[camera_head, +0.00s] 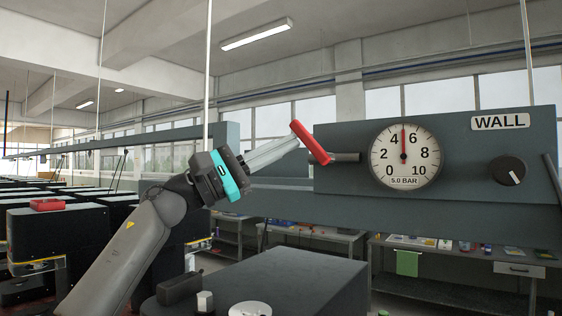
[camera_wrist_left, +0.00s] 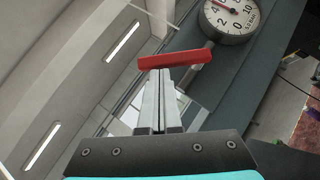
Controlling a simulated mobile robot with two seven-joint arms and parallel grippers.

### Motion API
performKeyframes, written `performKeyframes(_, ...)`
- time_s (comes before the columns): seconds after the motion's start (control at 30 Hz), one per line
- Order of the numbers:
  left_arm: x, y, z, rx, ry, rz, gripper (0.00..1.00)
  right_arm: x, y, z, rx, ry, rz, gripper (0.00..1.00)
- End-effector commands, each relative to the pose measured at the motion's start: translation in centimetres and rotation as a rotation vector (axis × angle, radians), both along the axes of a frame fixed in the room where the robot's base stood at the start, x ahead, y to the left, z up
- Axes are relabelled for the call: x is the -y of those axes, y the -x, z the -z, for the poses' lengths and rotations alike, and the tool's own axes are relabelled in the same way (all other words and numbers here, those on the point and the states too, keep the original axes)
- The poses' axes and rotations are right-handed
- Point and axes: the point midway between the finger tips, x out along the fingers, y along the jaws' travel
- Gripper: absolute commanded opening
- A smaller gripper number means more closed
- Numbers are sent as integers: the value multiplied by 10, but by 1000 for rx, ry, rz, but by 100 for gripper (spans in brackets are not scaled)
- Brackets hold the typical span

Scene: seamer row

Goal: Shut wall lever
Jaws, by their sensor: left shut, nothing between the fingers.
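The wall lever is a red bar (camera_head: 311,143) on a short grey stub at the left end of the panel marked WALL (camera_head: 340,182). It slants from upper left to lower right. It also shows as a red bar (camera_wrist_left: 174,60) in the left wrist view. My left gripper (camera_head: 296,141) is shut and empty, its fingertips right at the bar's left side. In the left wrist view the closed fingers (camera_wrist_left: 160,74) end just under the bar; I cannot tell whether they touch it. My right gripper is not in view.
A round gauge (camera_head: 391,166) on the panel reads 5.0 BAR, its needle pointing nearly straight up. A black knob (camera_head: 509,171) is to its right. A dark box-shaped top (camera_head: 300,285) is below the panel. Workbenches (camera_head: 455,254) stand behind.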

Motion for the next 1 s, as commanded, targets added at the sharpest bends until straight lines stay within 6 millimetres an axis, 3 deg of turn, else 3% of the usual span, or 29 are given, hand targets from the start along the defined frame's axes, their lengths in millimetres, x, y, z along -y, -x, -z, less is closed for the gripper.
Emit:
performKeyframes(0.37, 10, 6, -26, 191, -283, 1, 0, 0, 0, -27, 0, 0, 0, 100)
performKeyframes(1.0, 23, 16, -38, 184, -273, 1, 0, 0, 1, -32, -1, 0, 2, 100)
